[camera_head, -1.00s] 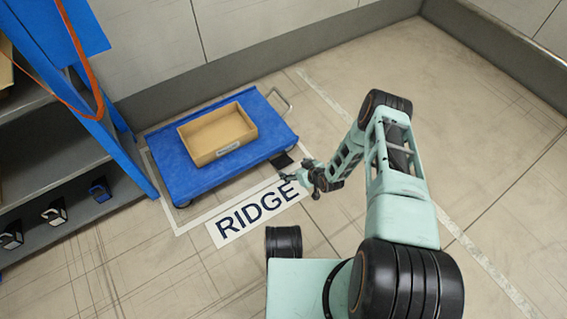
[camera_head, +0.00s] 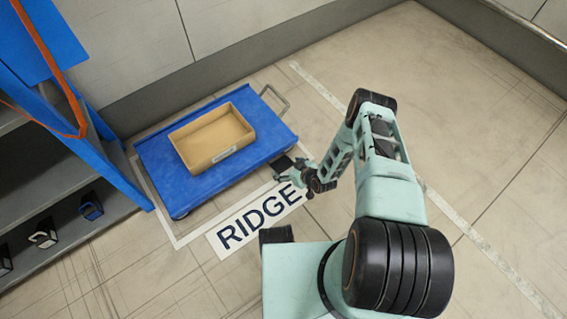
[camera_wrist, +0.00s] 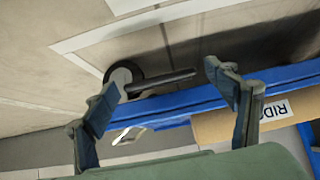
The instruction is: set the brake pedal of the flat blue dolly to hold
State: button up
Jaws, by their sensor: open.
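The flat blue dolly (camera_head: 155,173) stands on the floor, left of my arm, with a tan box (camera_head: 192,157) on its deck. Its dark brake pedal (camera_head: 282,162) sticks out at the edge nearest my gripper. My gripper (camera_head: 287,175) is open and empty beside the pedal in the head view. In the wrist view my open fingers (camera_wrist: 168,100) spread either side of a dark bar (camera_wrist: 165,82), which looks like the pedal seen edge-on. A caster wheel (camera_wrist: 122,76) and the dolly's blue edge (camera_wrist: 178,106) show there too. I cannot tell the pedal's setting or any contact.
A floor sign reading RIDGE (camera_head: 258,219) lies in front of the dolly, by a white floor outline (camera_head: 192,236). A blue-framed shelf (camera_head: 122,173) stands at left. A wall (camera_head: 250,35) runs behind. Open floor lies to the right.

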jog(key=shift+w+a+f, duration=0.15)
jog(key=shift+w+f, duration=0.05)
jog(key=shift+f, duration=0.05)
jog(key=shift+c, duration=0.3)
jog(key=c, duration=1.6)
jog(key=shift+s+f+t+y, duration=0.1)
jog(key=shift+f+t+y, duration=0.2)
jog(key=shift+f+t, duration=0.1)
jog(key=shift+d+f+t+y, duration=0.2)
jog(key=shift+f+t+y, duration=0.35)
jog(key=shift+t, duration=0.35)
jog(key=shift+r, duration=0.1)
